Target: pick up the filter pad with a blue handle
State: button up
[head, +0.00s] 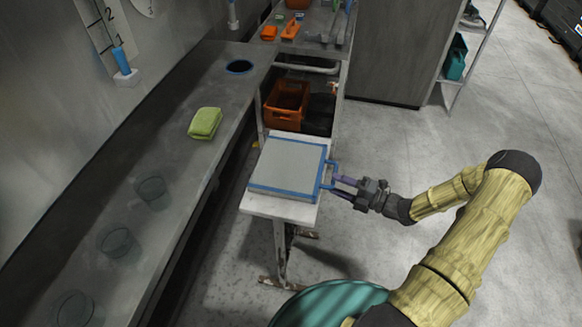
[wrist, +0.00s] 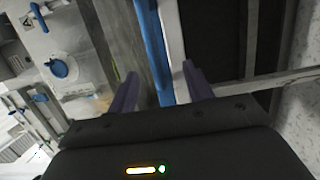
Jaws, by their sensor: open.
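The filter pad (head: 288,165) is a flat grey square with a blue edge, lying on a small white stand (head: 276,208) in the head view. Its blue handle (head: 328,173) sticks out from the right side, toward my arm. My gripper (head: 339,187) is open and empty at the handle, its purple fingers pointing left at the pad. In the wrist view the blue handle bar (wrist: 153,48) runs between the two fingers of my gripper (wrist: 160,88). I cannot tell whether either finger touches it.
A long grey counter (head: 165,150) runs along the left, with a folded green cloth (head: 205,123) on it. An orange crate (head: 286,104) stands low behind the stand. Orange tools (head: 290,29) lie on the bench at the back. Open floor (head: 385,150) lies to the right.

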jog(key=x, duration=0.5)
jog(key=shift+w+d+r, duration=0.1)
jog(key=shift+w, duration=0.25)
jog(key=shift+c, duration=0.2)
